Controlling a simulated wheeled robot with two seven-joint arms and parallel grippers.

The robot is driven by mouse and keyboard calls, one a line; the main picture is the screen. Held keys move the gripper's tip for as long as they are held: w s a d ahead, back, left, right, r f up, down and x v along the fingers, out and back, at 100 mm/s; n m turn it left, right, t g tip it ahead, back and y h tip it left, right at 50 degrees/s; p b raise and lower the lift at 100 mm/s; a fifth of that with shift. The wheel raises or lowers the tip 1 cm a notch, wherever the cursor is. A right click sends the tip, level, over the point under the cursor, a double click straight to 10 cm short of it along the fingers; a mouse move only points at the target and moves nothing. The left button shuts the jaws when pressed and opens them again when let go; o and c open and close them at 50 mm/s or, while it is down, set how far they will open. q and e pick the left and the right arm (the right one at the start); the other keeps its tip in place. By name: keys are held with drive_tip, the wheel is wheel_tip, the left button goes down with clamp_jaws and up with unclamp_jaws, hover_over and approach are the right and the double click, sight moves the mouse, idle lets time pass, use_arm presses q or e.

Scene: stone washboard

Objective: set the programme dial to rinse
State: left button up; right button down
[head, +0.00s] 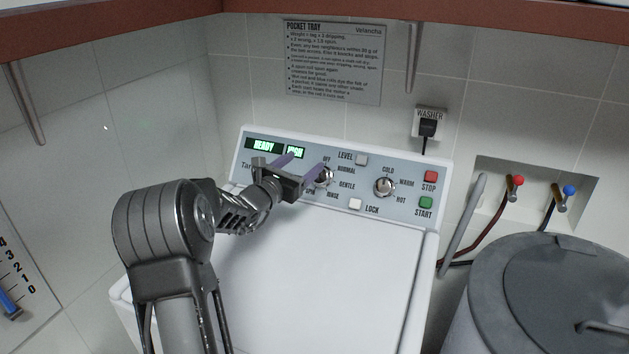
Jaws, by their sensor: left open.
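The programme dial (325,179) is a round silver knob on the washer's light panel (300,146). Labels OFF, NORMAL, GENTLE, RINSE and SPIN stand around it. RINSE is printed below it to the right. My left gripper (308,160) is open, its two purple fingers reaching toward the panel. The right-hand finger overlaps the dial's left part in the picture; the other finger is to the left, below the displays. I cannot tell whether the finger touches the dial, nor where its pointer stands. My right gripper is not in view.
A second knob (384,187) reads COLD, WARM, HOT. LEVEL (361,160) and LOCK (355,204) buttons, red STOP (430,177) and green START (425,203) are nearby. A display (263,146) reads READY. A grey lidded bin (540,265) stands at right.

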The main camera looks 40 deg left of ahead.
use_arm(q)
drive_tip(key=b, duration=0.8)
approach(321, 176)
drive_tip(key=shift+w+a, duration=0.15)
drive_tip(key=shift+a, duration=0.3)
drive_tip(key=shift+r+p, duration=0.1)
drive_tip(key=shift+p, duration=0.3)
drive_tip(key=shift+w, duration=0.3)
drive_tip(key=w, duration=0.2)
drive_tip(key=w+p, duration=0.1)
drive_tip(key=w, duration=0.1)
drive_tip(key=w+a, duration=0.1)
drive_tip(key=w, duration=0.2)
drive_tip(key=shift+a+p, duration=0.15)
drive_tip(key=shift+p, duration=0.25)
